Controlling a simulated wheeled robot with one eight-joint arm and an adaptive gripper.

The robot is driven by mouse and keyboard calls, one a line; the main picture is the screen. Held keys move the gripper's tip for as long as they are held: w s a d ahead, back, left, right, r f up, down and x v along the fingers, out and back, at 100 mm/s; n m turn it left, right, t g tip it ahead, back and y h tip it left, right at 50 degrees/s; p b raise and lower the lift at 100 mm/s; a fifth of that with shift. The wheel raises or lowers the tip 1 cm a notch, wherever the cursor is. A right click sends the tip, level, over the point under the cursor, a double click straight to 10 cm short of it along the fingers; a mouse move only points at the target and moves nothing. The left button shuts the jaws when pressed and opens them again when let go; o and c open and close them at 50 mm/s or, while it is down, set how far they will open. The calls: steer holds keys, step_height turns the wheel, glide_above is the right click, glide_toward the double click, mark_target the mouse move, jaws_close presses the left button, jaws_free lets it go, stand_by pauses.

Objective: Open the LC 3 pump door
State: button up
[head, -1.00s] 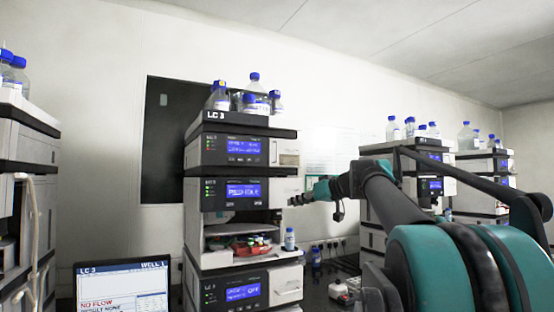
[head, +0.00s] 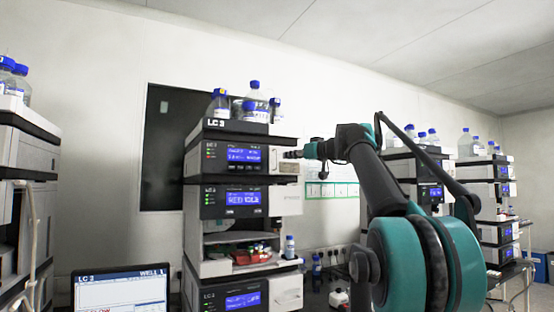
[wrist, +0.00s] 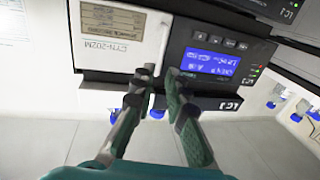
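The LC 3 stack (head: 237,124) stands in the middle of the head view, with several modules one above another. Its top module has a blue display (head: 244,155) and a pale door panel (head: 285,160) on its right. My gripper (head: 292,154) is in front of that panel. In the wrist view the picture is upside down: the white panel (wrist: 112,42) carries a label, and a thin upright handle edge (wrist: 163,45) shows beside the dark display face. My fingers (wrist: 160,76) are apart near this edge, with nothing held. I cannot tell whether they touch it. The panel looks closed.
Blue-capped bottles (head: 254,95) stand on top of the stack. A lower open bay (head: 232,240) holds coloured vials. A laptop screen (head: 120,292) is at the lower left. Other stacks stand left (head: 22,160) and right (head: 490,172). A small bottle (head: 290,246) stands beside the bay.

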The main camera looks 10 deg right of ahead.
mark_target(287, 160)
steer(key=x, duration=0.8)
steer(key=shift+w+a, duration=0.1)
steer(key=shift+w, duration=0.1)
steer(key=shift+c, duration=0.3)
jaws_close()
steer(key=shift+s, duration=0.15)
